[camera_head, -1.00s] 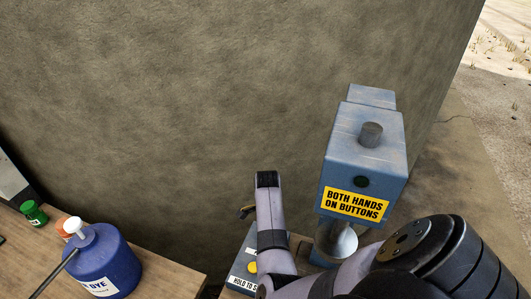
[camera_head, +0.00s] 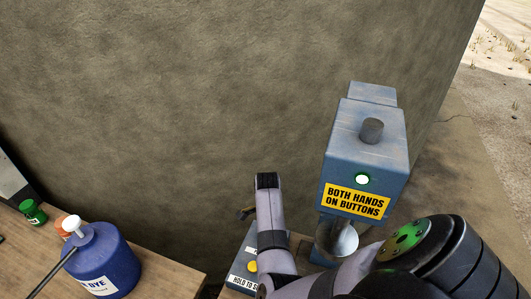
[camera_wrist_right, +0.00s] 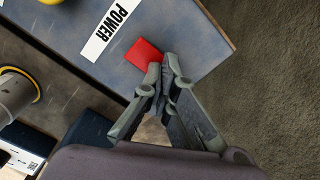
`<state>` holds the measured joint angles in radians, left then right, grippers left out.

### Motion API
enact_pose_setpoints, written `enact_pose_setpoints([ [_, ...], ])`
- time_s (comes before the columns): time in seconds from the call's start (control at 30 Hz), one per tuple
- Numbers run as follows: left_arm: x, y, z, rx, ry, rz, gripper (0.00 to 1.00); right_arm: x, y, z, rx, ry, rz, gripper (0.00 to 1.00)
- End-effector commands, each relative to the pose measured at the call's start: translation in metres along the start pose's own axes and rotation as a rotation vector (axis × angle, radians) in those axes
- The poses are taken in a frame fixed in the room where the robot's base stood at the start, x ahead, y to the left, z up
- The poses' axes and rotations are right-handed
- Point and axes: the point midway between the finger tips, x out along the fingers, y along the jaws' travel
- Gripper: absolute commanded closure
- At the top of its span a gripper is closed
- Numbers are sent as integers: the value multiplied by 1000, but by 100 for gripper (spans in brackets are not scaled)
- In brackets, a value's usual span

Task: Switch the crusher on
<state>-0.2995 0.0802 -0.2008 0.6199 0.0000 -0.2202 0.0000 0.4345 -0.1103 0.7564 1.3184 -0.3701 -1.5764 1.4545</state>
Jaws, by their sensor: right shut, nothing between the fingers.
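The crusher (camera_head: 365,140) is a blue machine by the wall, with a yellow "BOTH HANDS ON BUTTONS" label and a lamp (camera_head: 362,179) glowing white with a green rim. In the right wrist view, a red switch (camera_wrist_right: 144,52) sits beside a white "POWER" label on the blue panel (camera_wrist_right: 150,20). My right gripper (camera_wrist_right: 163,76) is shut and empty, its tips at the red switch's lower edge, touching or very near it. In the head view my right arm hides much of the panel. My left gripper is out of view.
A yellow button (camera_head: 252,267) shows on the panel above a partly hidden "HOLD TO S..." label. A metal cup shape (camera_head: 338,239) sits under the crusher head. A blue dye jug (camera_head: 103,262) and a green-capped jar (camera_head: 33,212) stand on the wooden table at left.

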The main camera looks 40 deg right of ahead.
Motion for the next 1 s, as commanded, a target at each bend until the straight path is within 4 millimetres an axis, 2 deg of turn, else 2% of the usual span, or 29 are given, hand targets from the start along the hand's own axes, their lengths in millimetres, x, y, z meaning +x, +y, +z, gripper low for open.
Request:
enact_pose_setpoints([
  [0.33,-31,0,-2,-1,0,0,60,-28,0,0,0,0,-1,100],
  [0.4,-26,0,-2,-1,0,0,60,-29,0,0,0,0,-2,100],
  [0.8,-26,0,-2,-1,0,0,60,-61,0,0,0,0,-2,100],
  [1.0,-26,0,-2,-1,0,0,60,-69,0,0,0,0,0,100],
])
